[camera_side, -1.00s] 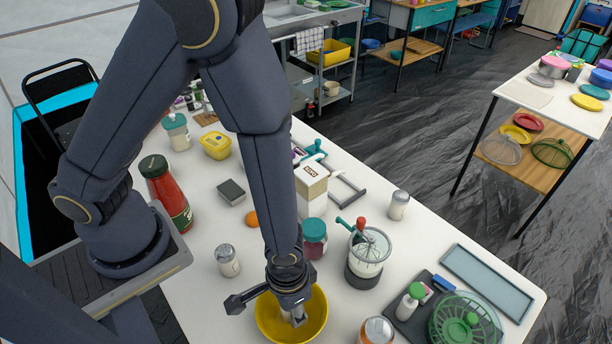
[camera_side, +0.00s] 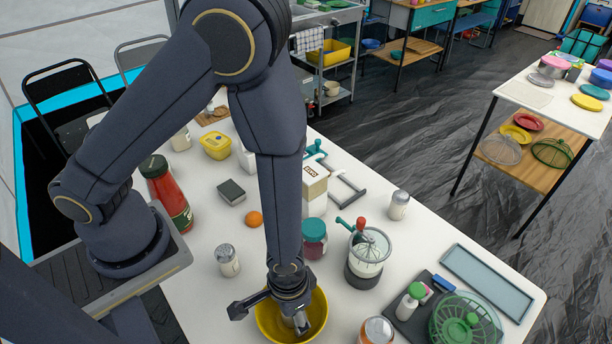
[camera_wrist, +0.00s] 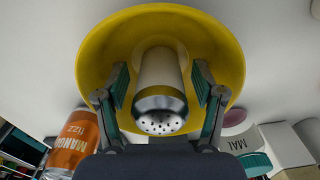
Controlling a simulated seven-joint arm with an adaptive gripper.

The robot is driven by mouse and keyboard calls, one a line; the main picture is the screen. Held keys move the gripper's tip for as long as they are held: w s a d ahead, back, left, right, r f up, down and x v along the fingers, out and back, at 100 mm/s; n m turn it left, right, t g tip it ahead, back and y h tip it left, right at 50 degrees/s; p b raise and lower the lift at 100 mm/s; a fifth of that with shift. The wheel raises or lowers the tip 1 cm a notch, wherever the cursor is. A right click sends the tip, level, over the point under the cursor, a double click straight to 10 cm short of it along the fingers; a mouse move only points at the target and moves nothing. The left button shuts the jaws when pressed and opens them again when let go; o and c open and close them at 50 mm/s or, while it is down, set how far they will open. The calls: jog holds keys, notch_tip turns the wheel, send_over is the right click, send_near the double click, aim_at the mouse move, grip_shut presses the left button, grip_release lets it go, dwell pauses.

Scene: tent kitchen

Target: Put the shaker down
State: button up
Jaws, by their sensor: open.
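The shaker (camera_wrist: 160,85), white-bodied with a perforated metal top, is in the yellow bowl (camera_wrist: 100,48) in the wrist view. My gripper (camera_wrist: 160,90) is open, with one finger on each side of the shaker and a visible gap at both sides. In the side view my gripper (camera_side: 294,312) is low over the yellow bowl (camera_side: 266,325), and the shaker (camera_side: 301,322) shows partly below it. The shaker's base is hidden, so I cannot tell how it rests on the bowl.
A second shaker (camera_side: 227,262) stands left of the bowl, another (camera_side: 398,206) farther right. Clear table lies left of the bowl.

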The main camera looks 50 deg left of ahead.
notch_tip(320, 180, up, 11)
jog(key=shift+r, duration=0.7)
jog(key=w+a+r+t+h, duration=0.1)
jog(key=w+a+r, duration=0.35)
jog(key=r, duration=0.35)
jog(key=s+a+r+n+t+y, duration=0.1)
jog(key=a+r+t, duration=0.3)
jog(key=a+r, duration=0.9)
jog(key=shift+s+a+r+n+t, duration=0.35)
jog(key=shift+s+a, duration=0.35)
jog(key=shift+a, duration=0.55)
